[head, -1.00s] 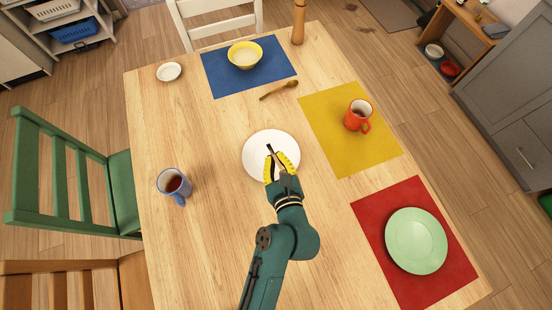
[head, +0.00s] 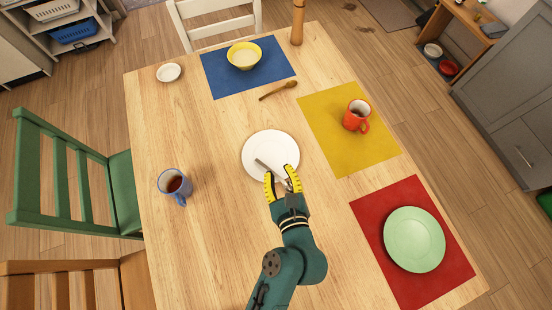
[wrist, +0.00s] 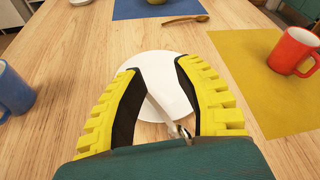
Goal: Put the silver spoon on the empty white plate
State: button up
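The white plate (head: 256,145) lies flat near the middle of the table; it also shows in the wrist view (wrist: 160,65). The silver spoon (head: 264,164) rests with its handle across the near part of the plate. In the wrist view the spoon (wrist: 160,109) lies between my fingers, its bowl end by the plate's near rim and partly hidden. My gripper (head: 281,177) is open at the plate's near edge, with a finger on each side of the spoon; both fingers also show in the wrist view (wrist: 156,68). They look clear of the spoon.
A blue mug (head: 173,185) stands left of the plate. An orange mug (head: 356,115) is on the yellow mat (head: 345,152). A wooden spoon (head: 278,90) lies behind the plate. A green plate (head: 415,240) is on the red mat (head: 380,215).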

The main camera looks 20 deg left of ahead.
jog(key=v, duration=0.7)
jog(key=w+d+r+n+t+h, duration=0.1)
jog(key=w+d+r+n+t, duration=0.15)
jog(key=r+n, duration=0.4)
jog(key=w+d+r+n+t+h, duration=0.1)
jog(key=w+d+r+n+h, duration=0.1)
jog(key=w+r+n, duration=0.45)
jog(key=w+d+r+n+t+h, duration=0.1)
jog(key=d+r+n+t, duration=0.2)
jog(key=r, duration=0.6)
jog(key=s+d+r+n+t+h, duration=0.1)
jog(key=r+n, duration=0.3)
jog(key=r, duration=0.5)
jog(key=s+d+r+n+t+h, duration=0.2)
jog(key=r+n+t+h, duration=0.1)
jog(key=r, duration=0.6)
jog(key=n+h, duration=0.1)
jog(key=n, duration=0.1)
jog(key=shift+s+d+r+n, duration=0.2)
jog(key=shift+s+d+n, duration=0.1)
jog(key=shift+d, duration=0.1)
